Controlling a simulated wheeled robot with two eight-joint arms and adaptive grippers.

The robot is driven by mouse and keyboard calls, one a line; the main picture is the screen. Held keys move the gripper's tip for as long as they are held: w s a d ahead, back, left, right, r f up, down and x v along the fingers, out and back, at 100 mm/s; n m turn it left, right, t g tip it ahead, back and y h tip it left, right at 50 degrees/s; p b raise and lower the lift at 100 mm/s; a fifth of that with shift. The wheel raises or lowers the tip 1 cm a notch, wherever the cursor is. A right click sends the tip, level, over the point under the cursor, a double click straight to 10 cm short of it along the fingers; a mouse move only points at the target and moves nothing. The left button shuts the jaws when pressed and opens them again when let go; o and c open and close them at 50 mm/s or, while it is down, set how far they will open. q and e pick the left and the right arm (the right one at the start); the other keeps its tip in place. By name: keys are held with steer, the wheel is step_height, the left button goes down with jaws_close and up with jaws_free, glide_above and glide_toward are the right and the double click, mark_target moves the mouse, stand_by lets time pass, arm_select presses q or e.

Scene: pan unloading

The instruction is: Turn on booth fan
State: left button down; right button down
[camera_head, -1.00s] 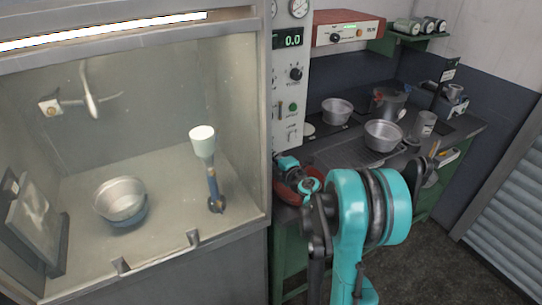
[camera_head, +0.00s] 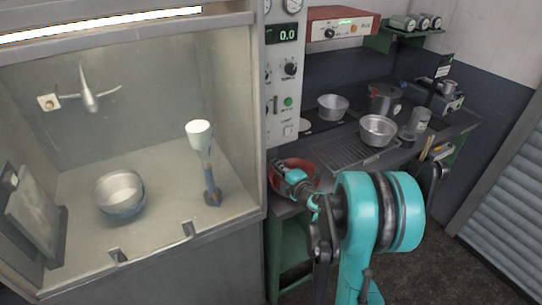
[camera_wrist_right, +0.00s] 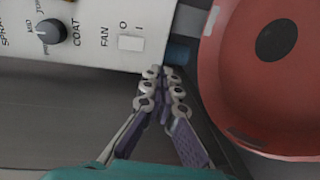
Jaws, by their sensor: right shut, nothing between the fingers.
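The booth fan (camera_head: 88,100) is a small propeller on the back wall inside the lit booth at left. The white control panel (camera_head: 281,72) stands at the booth's right edge. In the right wrist view, its white rocker switch (camera_wrist_right: 131,43) sits beside the word FAN and the marks O and I. My right gripper (camera_wrist_right: 164,78) is shut and empty, its tips just below and right of the switch, by the panel's edge. Whether they touch the panel I cannot tell. In the head view, the right gripper (camera_head: 280,168) is small beside the panel's foot. My left gripper is out of view.
A red round pan (camera_wrist_right: 262,70) lies close to the right of my fingertips. The COAT knob (camera_wrist_right: 49,32) is left of the switch. Metal pots (camera_head: 378,131) stand on the bench behind my arm. The booth holds a bowl (camera_head: 119,194) and a cup-topped stand (camera_head: 199,138).

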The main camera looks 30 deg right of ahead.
steer(key=s, duration=0.4)
steer(key=shift+s, duration=0.35)
steer(key=shift+s+a+f, duration=0.1)
steer(key=shift+s+f, duration=0.15)
step_height(320, 180, up, 12)
steer(key=s+a+r+m+h, duration=0.1)
steer(key=s+a+m+h, duration=0.15)
steer(key=m+h, duration=0.65)
steer(key=s+a+f+m+g+y, duration=0.4)
steer(key=s+a+f, duration=0.2)
steer(key=s+a, duration=0.3)
steer(key=s+a+f+m+g+y, duration=0.4)
steer(key=s+a+f, duration=0.3)
steer(key=s+a, duration=0.2)
steer(key=shift+a+f+m+g+y, duration=0.3)
steer(key=shift+a+g+y, duration=0.1)
steer(key=shift+g+y, duration=0.35)
